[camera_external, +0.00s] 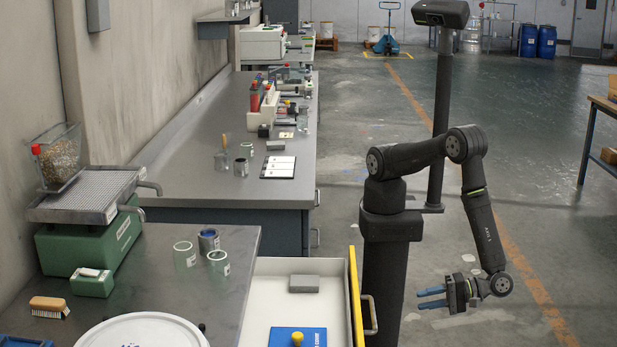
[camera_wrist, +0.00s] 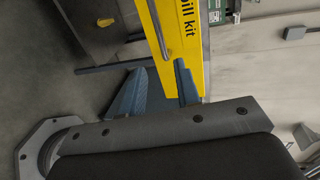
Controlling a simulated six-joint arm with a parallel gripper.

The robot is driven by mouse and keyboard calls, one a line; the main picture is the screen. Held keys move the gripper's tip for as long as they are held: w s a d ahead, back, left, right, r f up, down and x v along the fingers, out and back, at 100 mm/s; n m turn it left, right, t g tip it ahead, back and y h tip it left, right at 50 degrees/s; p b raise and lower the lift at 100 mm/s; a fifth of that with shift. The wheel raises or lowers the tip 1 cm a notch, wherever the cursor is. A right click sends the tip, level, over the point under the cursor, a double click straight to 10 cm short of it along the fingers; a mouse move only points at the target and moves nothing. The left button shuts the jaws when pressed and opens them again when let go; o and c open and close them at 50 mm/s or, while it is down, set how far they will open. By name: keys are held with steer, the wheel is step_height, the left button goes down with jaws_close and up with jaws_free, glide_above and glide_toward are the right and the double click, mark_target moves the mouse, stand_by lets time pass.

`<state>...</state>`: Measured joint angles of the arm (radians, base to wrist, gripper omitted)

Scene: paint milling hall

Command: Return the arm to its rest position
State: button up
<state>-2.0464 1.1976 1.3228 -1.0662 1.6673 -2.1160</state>
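My gripper (camera_external: 432,297) hangs low over the open floor at the right of the bench, its blue fingers pointing left toward the drawer. The two fingers are apart with nothing between them. My arm bends at the elbow and its forearm reaches down to the wrist. In the wrist view the fingers of my gripper (camera_wrist: 160,80) show apart and empty, with the yellow drawer front beyond them.
An open drawer (camera_external: 254,304) with a yellow front (camera_wrist: 186,50) marked "spill kit" juts out left of my gripper.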

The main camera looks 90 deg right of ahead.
mark_target(372, 307)
steer(key=x, duration=1.5)
steer(key=shift+w, duration=0.35)
steer(key=v, duration=1.7)
steer(key=shift+s, duration=0.25)
steer(key=x, duration=1.8)
stand_by(0.4)
steer(key=shift+w, duration=0.1)
